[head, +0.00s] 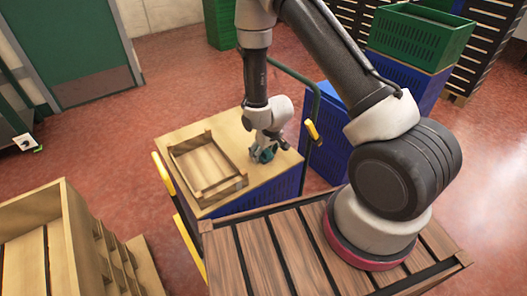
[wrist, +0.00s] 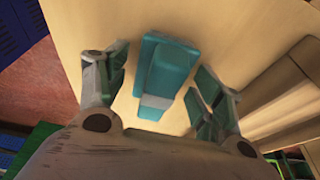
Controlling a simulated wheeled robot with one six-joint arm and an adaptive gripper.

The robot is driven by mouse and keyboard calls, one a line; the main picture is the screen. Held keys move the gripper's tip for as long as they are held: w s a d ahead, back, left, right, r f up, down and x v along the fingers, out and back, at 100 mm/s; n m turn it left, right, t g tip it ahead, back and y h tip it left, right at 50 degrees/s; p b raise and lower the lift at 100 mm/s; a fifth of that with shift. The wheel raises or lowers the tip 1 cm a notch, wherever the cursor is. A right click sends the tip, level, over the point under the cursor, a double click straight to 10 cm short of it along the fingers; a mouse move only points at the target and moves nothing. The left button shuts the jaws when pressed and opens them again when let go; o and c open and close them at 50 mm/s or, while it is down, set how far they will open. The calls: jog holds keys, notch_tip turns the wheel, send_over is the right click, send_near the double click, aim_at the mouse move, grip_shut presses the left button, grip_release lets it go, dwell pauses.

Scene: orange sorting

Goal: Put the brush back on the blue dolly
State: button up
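The teal brush (wrist: 165,70) lies on a tan board top (head: 232,130) in the wrist view. In the head view only a small teal patch (head: 262,154) of it shows under my gripper (head: 266,145). My gripper points down over the board. In the wrist view its two fingers (wrist: 158,88) are spread, one on each side of the brush, with gaps between, so it is open. The board tops a blue crate (head: 285,188) on a dolly with a green handle (head: 316,92) and yellow corner parts.
A shallow wooden tray (head: 240,184) sits on the board left of my gripper. A slatted wooden surface (head: 262,262) is in front, under my arm's base. A wooden crate (head: 66,225) stands at the lower left. A green crate (head: 425,38) tops blue crates at the right. Red floor is free on the left.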

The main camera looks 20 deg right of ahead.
jog(key=s+d+r+m, duration=0.1)
jog(key=s+d+r, duration=0.2)
jog(key=r, duration=0.8)
jog(key=s+d+r, duration=0.3)
jog(key=r, duration=0.8)
jog(key=s+d+r+m, duration=0.1)
jog(key=s+d+r, duration=0.15)
jog(key=r, duration=0.85)
jog(key=s+d+r, duration=0.3)
jog(key=s+r, duration=0.3)
jog(key=s, duration=0.3)
jog(key=s+d+r+m+t+h, duration=0.1)
jog(key=s+d+r, duration=0.2)
jog(key=s+r, duration=0.3)
jog(key=s, duration=0.2)
jog(key=shift+s+d+m, duration=0.15)
jog(key=shift+s+m, duration=0.15)
jog(key=shift+s, duration=0.1)
